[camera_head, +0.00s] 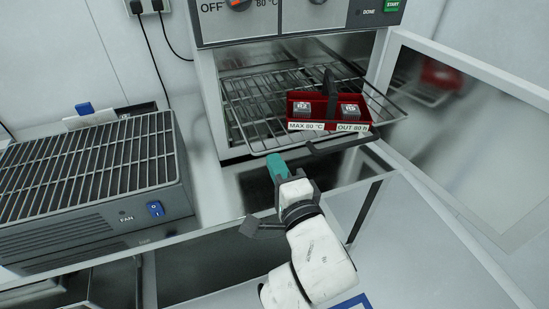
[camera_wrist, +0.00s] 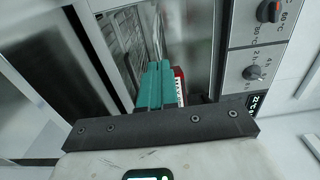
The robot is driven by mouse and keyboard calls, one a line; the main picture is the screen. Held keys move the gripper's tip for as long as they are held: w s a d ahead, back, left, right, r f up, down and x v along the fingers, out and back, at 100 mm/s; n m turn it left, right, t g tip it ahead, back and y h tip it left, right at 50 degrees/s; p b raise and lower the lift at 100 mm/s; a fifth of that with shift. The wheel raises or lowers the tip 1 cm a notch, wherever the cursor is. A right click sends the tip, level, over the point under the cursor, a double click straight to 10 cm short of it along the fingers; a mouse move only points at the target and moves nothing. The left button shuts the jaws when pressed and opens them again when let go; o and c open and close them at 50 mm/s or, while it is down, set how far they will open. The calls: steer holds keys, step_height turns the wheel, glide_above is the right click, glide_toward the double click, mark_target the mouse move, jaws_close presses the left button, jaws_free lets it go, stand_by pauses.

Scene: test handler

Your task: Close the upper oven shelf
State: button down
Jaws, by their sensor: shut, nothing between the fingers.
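The upper oven shelf (camera_head: 246,111) is a wire rack that sticks out of the open oven's front. My gripper (camera_head: 275,164), with teal fingers, is shut and empty. In the head view it is just in front of the rack's front edge, left of the tray; I cannot tell whether it touches the rack. In the wrist view the shut fingers (camera_wrist: 154,84) point into the oven and partly hide the tray (camera_wrist: 180,86).
The glass oven door (camera_head: 515,85) stands open to the right. A fan unit with a grille (camera_head: 85,165) and blue switch stands at the left. The oven's control panel (camera_head: 310,18) is above the opening. The bench has some free room between fan and oven.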

steer(key=shift+w+a, duration=0.2)
steer(key=shift+w, duration=0.4)
